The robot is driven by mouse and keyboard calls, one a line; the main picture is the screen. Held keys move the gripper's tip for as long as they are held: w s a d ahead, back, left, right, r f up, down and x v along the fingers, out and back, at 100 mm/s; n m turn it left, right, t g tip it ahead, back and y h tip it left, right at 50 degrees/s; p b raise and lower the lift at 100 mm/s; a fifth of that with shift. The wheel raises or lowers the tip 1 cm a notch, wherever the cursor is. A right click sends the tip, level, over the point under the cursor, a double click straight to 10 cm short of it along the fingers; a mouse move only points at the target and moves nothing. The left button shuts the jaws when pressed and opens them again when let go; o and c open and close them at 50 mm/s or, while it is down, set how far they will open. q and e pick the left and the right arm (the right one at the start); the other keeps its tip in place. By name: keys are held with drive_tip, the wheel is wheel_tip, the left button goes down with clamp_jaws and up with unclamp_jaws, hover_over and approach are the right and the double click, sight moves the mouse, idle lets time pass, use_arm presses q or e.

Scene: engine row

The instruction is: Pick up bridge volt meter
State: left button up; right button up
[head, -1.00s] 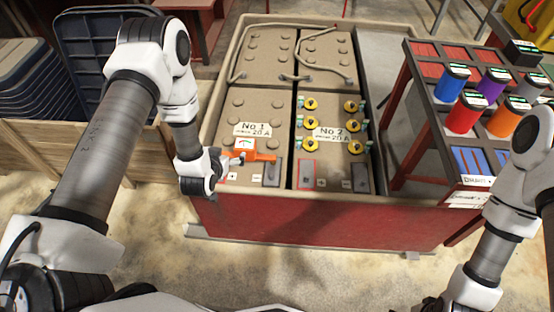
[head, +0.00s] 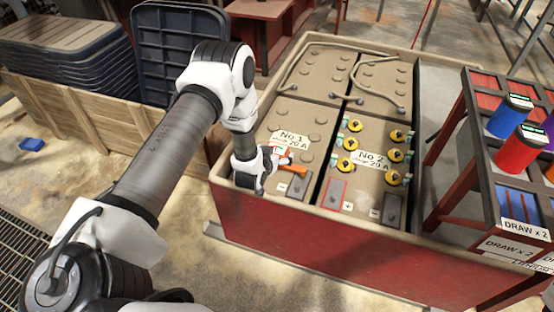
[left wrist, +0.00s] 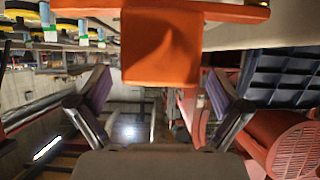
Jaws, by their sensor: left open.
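The orange bridge volt meter (head: 294,168) sits on top of the No 1 battery, its left part hidden behind my left gripper in the head view. In the left wrist view, its orange body (left wrist: 160,48) fills the top middle, with an orange bar across above it. My left gripper (head: 266,166) is over the front left of the No 1 battery, right by the meter. In the left wrist view its two fingers (left wrist: 160,98) stand wide apart. The orange body shows above the gap between them; contact cannot be told. My right gripper is not in view.
The batteries stand in a red-sided tray with a beige rim (head: 300,204). The No 2 battery (head: 367,160) has yellow caps. A rack (head: 462,120) with coloured cylinders stands at right. Stacked dark bins (head: 75,65) and a wooden crate (head: 85,105) are at left.

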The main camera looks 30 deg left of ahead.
use_arm(q)
drive_tip(key=shift+x, duration=1.1)
drive_tip(key=c, duration=1.5)
drive_tip(key=shift+o, duration=0.2)
drive_tip(key=shift+r, duration=0.15)
